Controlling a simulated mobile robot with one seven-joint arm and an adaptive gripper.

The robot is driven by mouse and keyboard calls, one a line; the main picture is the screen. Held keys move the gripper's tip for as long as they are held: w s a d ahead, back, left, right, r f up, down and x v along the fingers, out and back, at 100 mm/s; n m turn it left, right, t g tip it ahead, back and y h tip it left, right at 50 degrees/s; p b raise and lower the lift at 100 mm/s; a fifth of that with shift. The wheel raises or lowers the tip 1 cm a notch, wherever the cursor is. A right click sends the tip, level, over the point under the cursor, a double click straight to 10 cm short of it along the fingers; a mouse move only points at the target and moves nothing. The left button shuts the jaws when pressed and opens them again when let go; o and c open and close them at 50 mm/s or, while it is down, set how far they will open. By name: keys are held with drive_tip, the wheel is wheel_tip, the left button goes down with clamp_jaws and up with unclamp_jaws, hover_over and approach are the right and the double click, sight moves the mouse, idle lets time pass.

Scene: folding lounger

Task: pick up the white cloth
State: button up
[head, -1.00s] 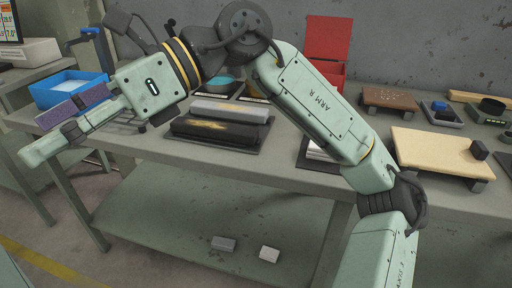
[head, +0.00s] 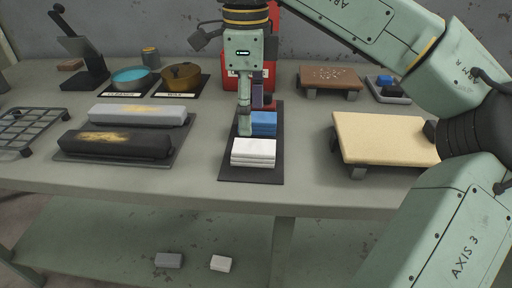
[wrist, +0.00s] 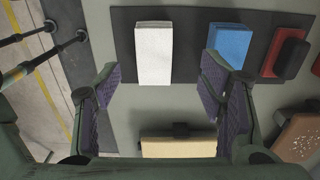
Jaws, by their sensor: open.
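The white cloth (head: 254,152) is a folded stack at the near end of a dark mat (head: 232,172) on the workbench. It also shows in the wrist view (wrist: 153,54), upper middle. A folded blue cloth (head: 263,124) lies just behind it on the same mat. My gripper (head: 245,134) is above the mat in the head view, partly in front of the blue cloth. In the wrist view my gripper (wrist: 160,92) is open and empty, its purple-padded fingers wide apart. The white cloth appears between and beyond the fingers, nearer the left one. No contact shows.
A red item (wrist: 289,54) with a black block lies past the blue cloth. A tan board on feet (head: 385,137) stands right. Black and grey bars (head: 115,144) lie left. A red box (head: 236,84) stands behind. Bare bench shows along the front edge.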

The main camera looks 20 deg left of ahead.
sight(250, 146)
drive_tip(key=f, duration=0.8)
drive_tip(key=shift+s+d, duration=0.25)
drive_tip(key=shift+s, duration=0.05)
drive_tip(key=shift+r, duration=0.1)
drive_tip(key=c, duration=1.2)
